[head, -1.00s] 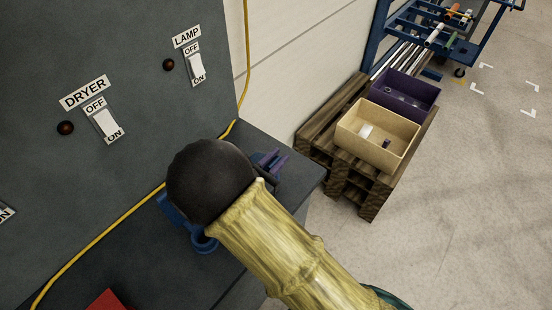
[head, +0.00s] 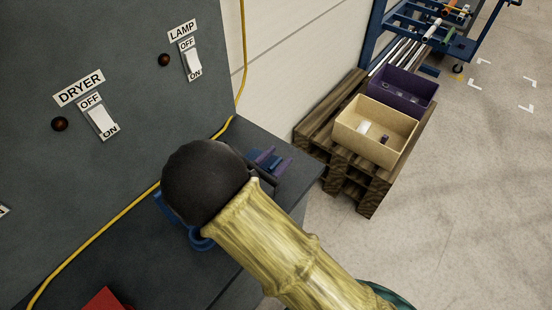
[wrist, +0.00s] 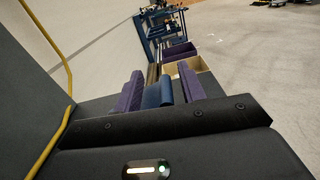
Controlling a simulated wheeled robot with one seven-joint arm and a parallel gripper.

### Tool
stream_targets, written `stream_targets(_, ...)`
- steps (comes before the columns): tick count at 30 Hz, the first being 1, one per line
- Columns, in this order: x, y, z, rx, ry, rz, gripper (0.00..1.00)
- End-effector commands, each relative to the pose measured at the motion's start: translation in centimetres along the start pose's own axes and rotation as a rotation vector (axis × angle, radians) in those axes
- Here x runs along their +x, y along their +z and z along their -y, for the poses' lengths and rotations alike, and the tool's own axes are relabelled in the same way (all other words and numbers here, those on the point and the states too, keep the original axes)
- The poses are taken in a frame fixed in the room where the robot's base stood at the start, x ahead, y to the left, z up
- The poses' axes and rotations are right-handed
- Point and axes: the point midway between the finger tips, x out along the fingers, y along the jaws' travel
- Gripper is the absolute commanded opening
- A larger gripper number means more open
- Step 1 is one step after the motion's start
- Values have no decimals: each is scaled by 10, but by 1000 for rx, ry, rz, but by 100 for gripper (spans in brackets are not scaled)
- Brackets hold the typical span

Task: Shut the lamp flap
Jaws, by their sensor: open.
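The LAMP switch (head: 191,62) is a white rocker on the grey panel, with OFF above it and ON below. A dark red round light (head: 164,60) is to its left. I see no separate flap there. My gripper (head: 268,160) is past the black ball of my wrist, over the dark ledge, right of and below the LAMP switch and apart from it. Its purple fingers stand apart in the wrist view (wrist: 160,88). Something blue shows between them; I cannot tell whether it is part of the gripper. The LAMP switch is not in the wrist view.
A DRYER rocker (head: 101,118) is left of the LAMP switch. A yellow cable (head: 95,238) runs along the panel's foot. A red item (head: 103,300) is at the bottom left. Wooden pallets (head: 350,180) hold a tan bin (head: 372,150) and a purple bin (head: 400,105). Open floor lies right.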

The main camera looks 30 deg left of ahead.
Motion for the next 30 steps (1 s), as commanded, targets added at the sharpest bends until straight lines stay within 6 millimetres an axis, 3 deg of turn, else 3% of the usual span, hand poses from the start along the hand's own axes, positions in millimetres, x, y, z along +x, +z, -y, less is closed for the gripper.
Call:
stream_targets(8,-21,-1,-1,2,3,0,40)
stream_targets(21,-104,-2,0,1,3,-1,40)
stream_targets(30,-120,0,0,0,0,-1,40)
